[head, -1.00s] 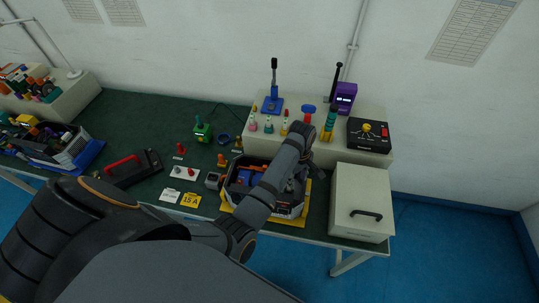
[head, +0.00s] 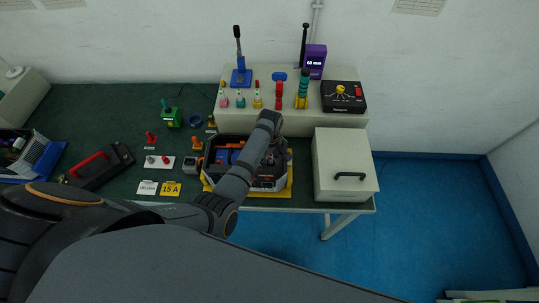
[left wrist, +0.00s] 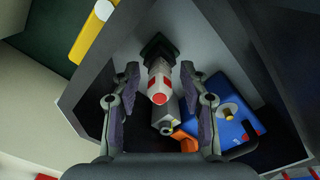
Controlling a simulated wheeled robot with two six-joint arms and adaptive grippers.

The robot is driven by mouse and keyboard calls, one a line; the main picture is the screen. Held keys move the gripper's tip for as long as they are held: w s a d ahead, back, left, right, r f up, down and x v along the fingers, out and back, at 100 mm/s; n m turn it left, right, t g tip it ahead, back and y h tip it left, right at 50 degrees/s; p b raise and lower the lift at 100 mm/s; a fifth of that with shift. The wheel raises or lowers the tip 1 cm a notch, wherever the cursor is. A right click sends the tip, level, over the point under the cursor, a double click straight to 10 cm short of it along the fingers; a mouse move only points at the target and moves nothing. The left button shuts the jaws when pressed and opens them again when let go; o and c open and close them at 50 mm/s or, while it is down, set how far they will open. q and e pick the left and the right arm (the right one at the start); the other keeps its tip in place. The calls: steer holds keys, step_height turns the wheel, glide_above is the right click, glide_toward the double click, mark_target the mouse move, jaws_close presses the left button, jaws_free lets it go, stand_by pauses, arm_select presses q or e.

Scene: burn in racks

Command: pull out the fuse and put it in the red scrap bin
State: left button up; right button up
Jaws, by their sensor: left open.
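The fuse (left wrist: 160,88), a pale cylinder with red bands, sits in a dark holder inside the grey open-topped housing (left wrist: 90,98) in the left wrist view. My left gripper (left wrist: 160,72) is open, with one finger on each side of the fuse and visible gaps between. In the head view my left arm reaches over the housing (head: 211,157), which stands on a yellow mat (head: 240,193). The arm hides the fuse there. I cannot make out a red scrap bin in the head view. My right gripper is not in view.
A blue block (left wrist: 226,108) and an orange part (left wrist: 184,138) lie beside the fuse inside the housing. A pale box with a black handle (head: 340,150) stands right of it. A raised shelf (head: 318,122) with bottles and devices is behind. Small parts and cards lie left.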

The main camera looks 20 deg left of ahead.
arm_select(q)
steer(key=shift+d, duration=0.1)
jaws_close()
stand_by(0.5)
